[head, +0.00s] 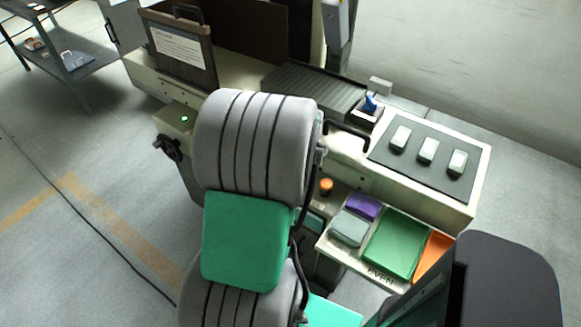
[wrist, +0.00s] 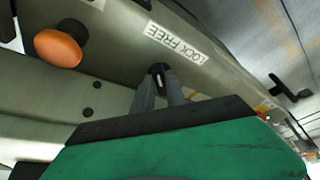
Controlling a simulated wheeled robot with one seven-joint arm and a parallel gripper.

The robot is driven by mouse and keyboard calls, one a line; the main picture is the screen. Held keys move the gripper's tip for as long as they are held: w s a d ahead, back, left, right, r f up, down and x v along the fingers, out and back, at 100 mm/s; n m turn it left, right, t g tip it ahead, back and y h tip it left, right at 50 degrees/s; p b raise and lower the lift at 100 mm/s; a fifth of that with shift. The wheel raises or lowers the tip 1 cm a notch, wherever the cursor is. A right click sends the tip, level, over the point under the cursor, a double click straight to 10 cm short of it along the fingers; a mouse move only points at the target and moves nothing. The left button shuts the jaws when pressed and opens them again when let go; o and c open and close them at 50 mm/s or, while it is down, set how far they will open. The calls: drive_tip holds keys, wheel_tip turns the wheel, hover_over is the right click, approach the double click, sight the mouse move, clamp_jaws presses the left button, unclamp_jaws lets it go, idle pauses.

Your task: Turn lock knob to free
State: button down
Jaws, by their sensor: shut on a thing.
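The lock knob (wrist: 158,69) is small and dark with a pale mark, in the middle of the wrist view. It sits on the pale machine front beside a white label (wrist: 178,43) with LOCK and FREE, which appears tilted. My gripper (wrist: 160,88) is shut on the knob, with one grey finger on each side. The fingers cover part of the knob, and I cannot tell which word it points to. In the head view my arm hides the knob and the gripper.
An orange button (wrist: 58,48) is left of the knob, also in the head view (head: 326,186).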

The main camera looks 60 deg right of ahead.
idle(0.4)
drive_tip(key=c, duration=1.4)
unclamp_jaws()
drive_tip(key=shift+o, duration=0.2)
drive_tip(key=shift+r, duration=0.1)
drive_tip(key=v, duration=0.7)
drive_tip(key=shift+r, duration=0.3)
drive_tip(key=shift+s, duration=0.1)
